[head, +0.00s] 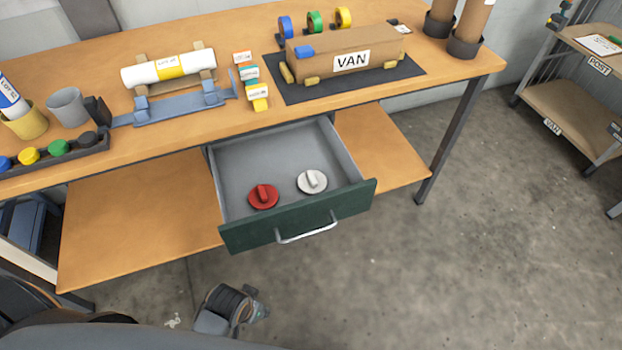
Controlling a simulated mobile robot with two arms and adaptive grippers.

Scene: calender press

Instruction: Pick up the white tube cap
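The white tube cap (312,181) lies in the open drawer (237,158) under the workbench, right of the middle, with its raised grip bar upward. A red cap (263,196) of like shape lies to its left, apart from it. A dark and grey end of my arm, seemingly my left gripper (252,308), shows low in the head view, in front of and below the drawer, well away from the caps. Its fingers are too small and turned away to tell open from shut. My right gripper is not in view.
The drawer's green front (300,217) has a metal handle (306,233).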

